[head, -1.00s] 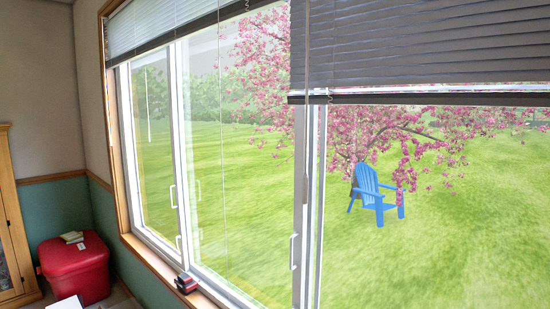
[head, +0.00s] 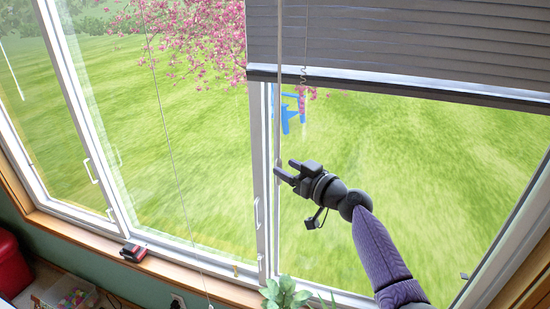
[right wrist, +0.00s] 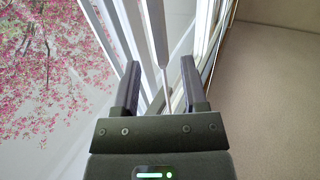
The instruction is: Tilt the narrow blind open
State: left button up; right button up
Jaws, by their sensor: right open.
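A dark grey slatted blind (head: 400,45) hangs over the top of the right-hand window in the head view. A thin tilt wand (head: 279,120) hangs from its left end, in front of the window frame. My right gripper (head: 284,171) is at the lower part of this wand, with its jaws apart. In the right wrist view, a pale rod (right wrist: 158,45) runs down between the two open fingers (right wrist: 158,85); I cannot tell whether either finger touches it. My left gripper is not in view.
A long thin cord (head: 170,130) hangs in front of the left panes. Window handles (head: 91,171) stick out from the frames. A small red and black object (head: 133,252) sits on the wooden sill (head: 90,235). A leafy plant (head: 284,293) stands below the window.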

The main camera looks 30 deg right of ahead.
aim_at(281, 166)
jog(key=shift+x, duration=1.7)
grip_shut()
